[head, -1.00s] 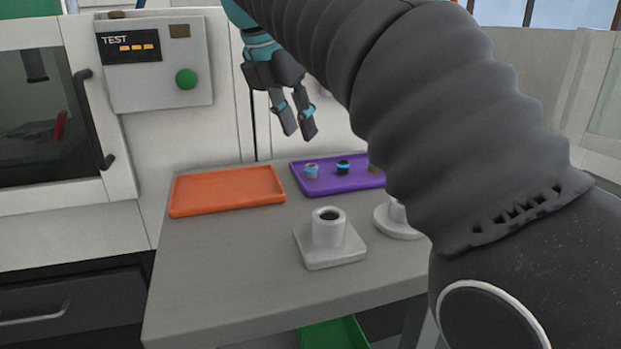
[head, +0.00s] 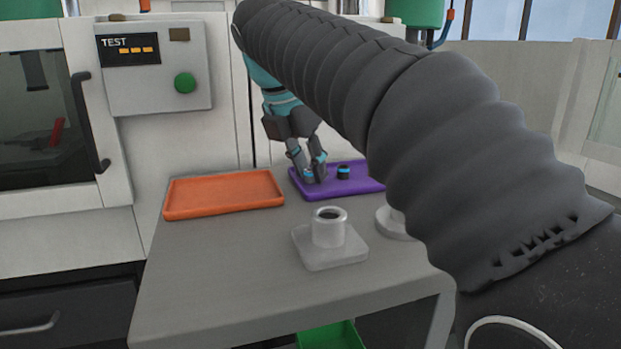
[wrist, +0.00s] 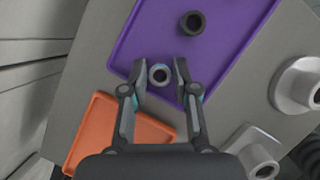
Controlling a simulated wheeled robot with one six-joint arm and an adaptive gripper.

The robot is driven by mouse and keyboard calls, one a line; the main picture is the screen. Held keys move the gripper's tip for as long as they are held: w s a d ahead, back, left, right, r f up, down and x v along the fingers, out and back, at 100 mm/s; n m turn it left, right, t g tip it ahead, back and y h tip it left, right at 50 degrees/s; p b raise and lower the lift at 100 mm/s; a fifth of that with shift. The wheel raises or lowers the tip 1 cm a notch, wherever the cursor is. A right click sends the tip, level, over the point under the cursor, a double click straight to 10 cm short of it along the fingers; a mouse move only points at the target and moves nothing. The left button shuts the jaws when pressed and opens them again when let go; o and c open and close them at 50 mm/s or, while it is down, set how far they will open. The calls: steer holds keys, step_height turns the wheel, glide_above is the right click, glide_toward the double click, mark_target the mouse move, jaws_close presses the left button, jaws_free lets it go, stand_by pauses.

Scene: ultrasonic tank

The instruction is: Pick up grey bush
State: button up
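The grey bush (wrist: 159,74) is a small ring-shaped piece with a dark hole, on the purple tray (wrist: 228,38). In the wrist view it lies between the two fingers of my gripper (wrist: 160,77), with a gap showing on each side. My gripper is open around it. In the head view my gripper (head: 314,177) is down at the left part of the purple tray (head: 356,184), and its fingers hide the grey bush there.
A dark bush (head: 343,172) stands close to the right of my gripper; it also shows in the wrist view (wrist: 192,23). An orange tray (head: 224,194) lies empty to the left. A pale fixture with a hollow post (head: 329,230) stands in front, a round-based one (head: 391,222) beside it.

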steer(key=c, duration=0.4)
steer(key=shift+r, duration=0.15)
